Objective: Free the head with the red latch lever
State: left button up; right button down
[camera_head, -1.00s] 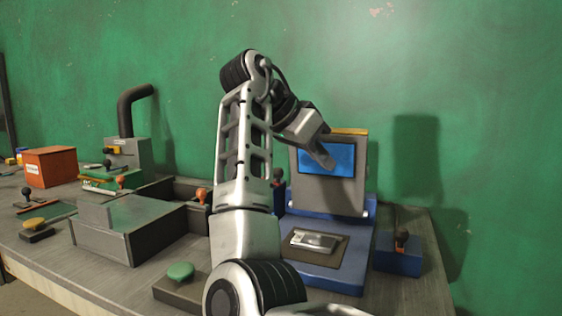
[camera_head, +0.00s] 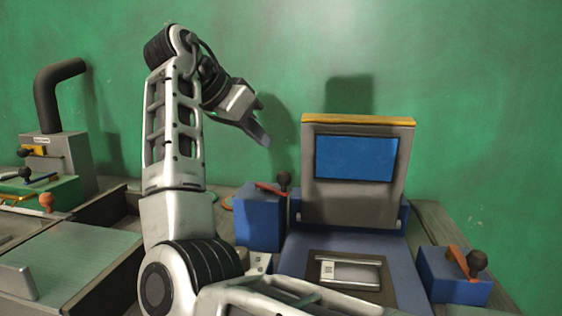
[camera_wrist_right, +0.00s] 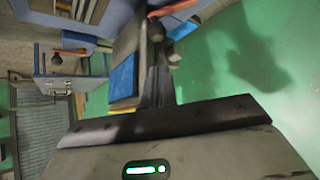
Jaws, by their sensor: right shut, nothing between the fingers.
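The head is a grey upright panel (camera_head: 352,205) with a yellow top edge and a blue screen (camera_head: 355,158), standing at the back of a blue base. A red lever (camera_head: 271,188) with a dark knob sits on a blue block left of the panel. An orange-red lever (camera_head: 459,261) with a dark knob sits on a blue block at right. I cannot tell which is the latch lever. My left gripper is out of view.
A silver plate (camera_head: 350,272) lies in a dark recess of the blue base. A grey machine with a black bent pipe (camera_head: 52,90) and an open grey box (camera_head: 75,260) stand at left. The green wall (camera_head: 460,90) closes the back. Air above the panel is free.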

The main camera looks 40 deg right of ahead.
jog(key=b+x, duration=0.1)
jog(key=x, duration=0.9)
